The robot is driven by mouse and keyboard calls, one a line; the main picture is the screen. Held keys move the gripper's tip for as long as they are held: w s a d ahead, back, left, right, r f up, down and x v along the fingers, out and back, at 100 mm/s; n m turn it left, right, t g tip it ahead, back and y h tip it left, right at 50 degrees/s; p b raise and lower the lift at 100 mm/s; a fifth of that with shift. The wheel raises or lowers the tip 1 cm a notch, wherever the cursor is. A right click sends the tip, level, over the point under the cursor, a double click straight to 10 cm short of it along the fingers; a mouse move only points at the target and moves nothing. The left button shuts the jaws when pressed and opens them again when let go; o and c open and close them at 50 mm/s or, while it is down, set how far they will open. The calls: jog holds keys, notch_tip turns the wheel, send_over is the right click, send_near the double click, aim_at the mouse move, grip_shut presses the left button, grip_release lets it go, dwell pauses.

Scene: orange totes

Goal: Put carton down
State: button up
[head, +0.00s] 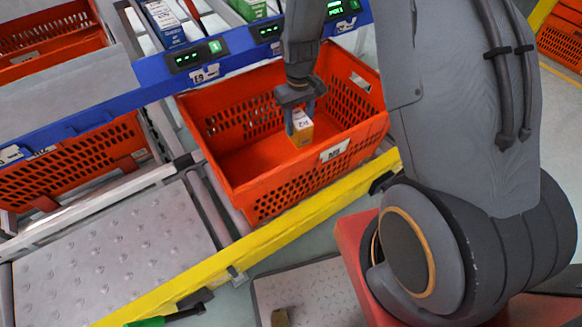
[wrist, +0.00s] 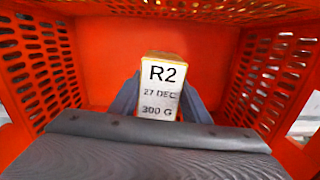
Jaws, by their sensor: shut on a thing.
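My gripper (head: 300,109) points down inside an orange tote (head: 262,198) and is shut on a small carton (head: 302,130). The carton has a white label and yellow-orange sides. In the wrist view the carton (wrist: 161,88) stands upright between my fingers (wrist: 160,100), its label reading R2, 27 DEC, 300 G. The tote's red-orange walls (wrist: 75,60) surround it there. Whether the carton's underside touches the tote floor I cannot tell. The tote has a white tag on its front rim and appears otherwise empty.
A blue shelf rail (head: 140,92) with lit green displays runs behind the tote, with boxes (head: 163,22) above it. A yellow rail (head: 280,232) runs along the tote's front. Another orange tote (head: 75,165) stands at left. A grey studded platform (head: 115,245) lies front left.

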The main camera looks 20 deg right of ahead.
jog(key=shift+n, duration=0.5)
jog(key=w+f+b, duration=0.1)
jog(key=f+b, duration=0.1)
jog(key=f, duration=0.4)
jog(key=w+f+b, duration=0.1)
jog(key=f+b, duration=0.2)
jog(key=f, duration=0.3)
jog(key=w+f+b, duration=0.1)
jog(key=f+b, duration=0.2)
jog(key=f, duration=0.3)
jog(key=shift+w, duration=0.1)
jog(key=shift+f, duration=0.1)
jog(key=shift+f, duration=0.25)
jog(key=o, duration=1.3)
jog(key=shift+o, duration=0.2)
